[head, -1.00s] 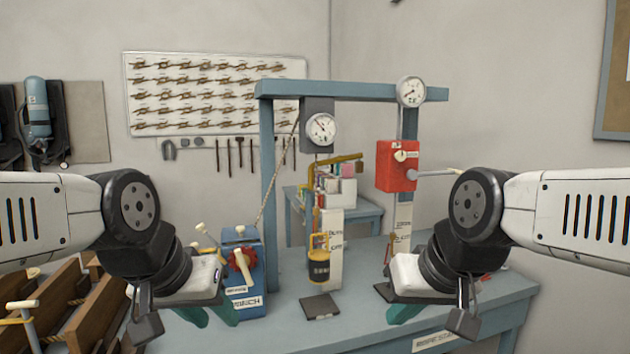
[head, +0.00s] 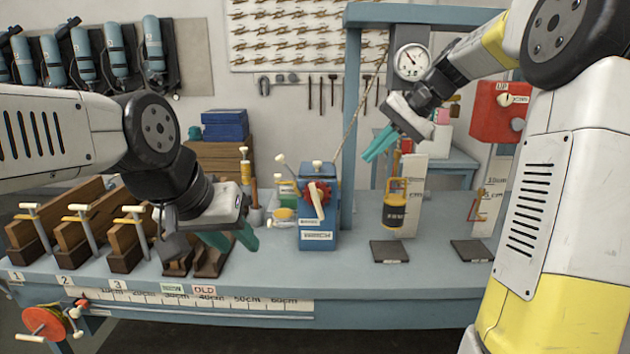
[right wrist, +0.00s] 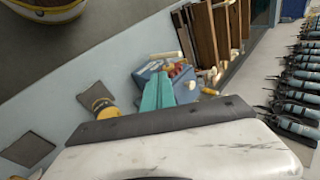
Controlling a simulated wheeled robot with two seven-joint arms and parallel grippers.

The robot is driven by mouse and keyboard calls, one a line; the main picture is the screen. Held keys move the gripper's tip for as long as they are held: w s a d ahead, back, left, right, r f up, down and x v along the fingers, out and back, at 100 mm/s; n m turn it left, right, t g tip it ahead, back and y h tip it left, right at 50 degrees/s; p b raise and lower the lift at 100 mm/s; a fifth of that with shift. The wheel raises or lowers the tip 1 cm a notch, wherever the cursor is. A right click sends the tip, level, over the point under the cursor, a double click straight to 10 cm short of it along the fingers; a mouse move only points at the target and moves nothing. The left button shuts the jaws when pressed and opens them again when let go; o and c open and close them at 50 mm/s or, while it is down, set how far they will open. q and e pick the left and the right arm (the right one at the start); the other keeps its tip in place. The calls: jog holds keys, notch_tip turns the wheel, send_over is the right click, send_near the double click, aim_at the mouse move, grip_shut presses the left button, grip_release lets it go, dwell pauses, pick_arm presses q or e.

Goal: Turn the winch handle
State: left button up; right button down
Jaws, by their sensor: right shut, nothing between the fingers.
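The winch (head: 318,236) is a blue box standing on the bench, with a red hub and a cream winch handle (head: 317,200) on its front. In the right wrist view the winch (right wrist: 147,72) is partly hidden behind my fingers. My right gripper (head: 380,144) is raised above and to the right of the winch, its teal fingers shut and empty, pointing down and left. The fingers also show in the right wrist view (right wrist: 157,93). My left gripper (head: 232,240) hangs low, left of the winch, with its teal fingers apart and nothing seen between them.
A black-and-yellow weight (head: 396,208) hangs right of the winch, above a dark pad (head: 389,251). A blue frame post (head: 351,130) and rope rise behind the winch. Wooden stands (head: 88,235) fill the bench's left. The bench front (head: 340,275) is clear.

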send_near(317, 197)
jog(key=f, duration=0.2)
jog(key=a, duration=0.1)
jog(key=a+f, duration=0.1)
jog(key=w+a, duration=0.1)
jog(key=shift+w+a+f, duration=0.1)
jog(key=shift+a+f, duration=0.2)
jog(key=shift+a, duration=0.05)
jog(key=shift+a, duration=0.1)
jog(key=shift+a+r+h, duration=0.1)
jog(key=shift+a+h, duration=0.05)
jog(key=shift+h, duration=0.15)
jog(key=shift+a+h, duration=0.25)
jog(key=shift+h, duration=0.15)
